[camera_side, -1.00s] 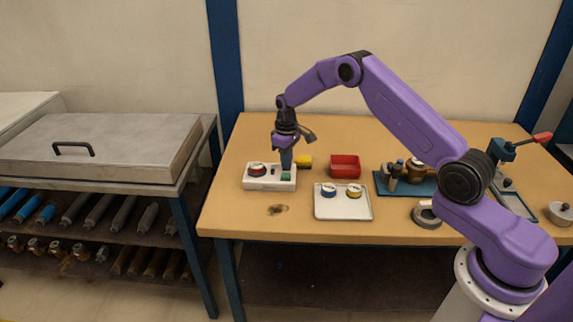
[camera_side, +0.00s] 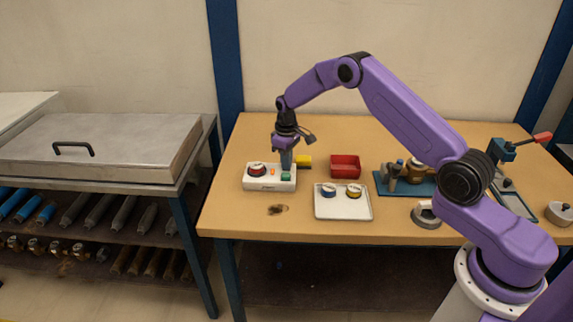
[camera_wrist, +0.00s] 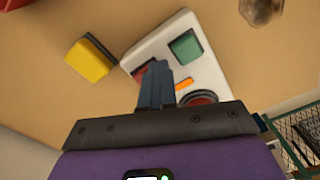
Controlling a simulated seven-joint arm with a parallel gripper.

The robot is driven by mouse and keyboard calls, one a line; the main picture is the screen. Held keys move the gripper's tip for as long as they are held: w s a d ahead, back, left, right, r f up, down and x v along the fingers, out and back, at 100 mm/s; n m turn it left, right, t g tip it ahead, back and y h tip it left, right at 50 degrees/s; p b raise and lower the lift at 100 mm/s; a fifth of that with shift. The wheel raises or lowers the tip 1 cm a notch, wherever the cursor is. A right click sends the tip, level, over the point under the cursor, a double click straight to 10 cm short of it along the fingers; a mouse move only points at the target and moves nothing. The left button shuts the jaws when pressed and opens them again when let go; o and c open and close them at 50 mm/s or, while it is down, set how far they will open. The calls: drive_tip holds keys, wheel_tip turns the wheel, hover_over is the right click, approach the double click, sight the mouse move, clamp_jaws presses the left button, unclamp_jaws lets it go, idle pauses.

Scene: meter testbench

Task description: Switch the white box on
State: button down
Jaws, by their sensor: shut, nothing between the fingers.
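The white box (camera_side: 262,185) sits at the left of the table. It also shows in the wrist view (camera_wrist: 205,72). A red and dark part (camera_wrist: 141,71) on the box is partly hidden behind my fingers in the wrist view. My gripper (camera_side: 287,167) is shut and empty, pointing down over the box's right half, behind the green block in the side view. I cannot tell whether the fingertips touch the box.
A yellow block (camera_side: 304,161) stands close beside the box. A red bin (camera_side: 345,167) and a white tray (camera_side: 343,212) with two round meters are to the right. A blue-green board (camera_side: 425,188) with fittings lies further right.

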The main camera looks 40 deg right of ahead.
drive_tip(key=shift+r, duration=0.1)
drive_tip(key=shift+r, duration=2.9)
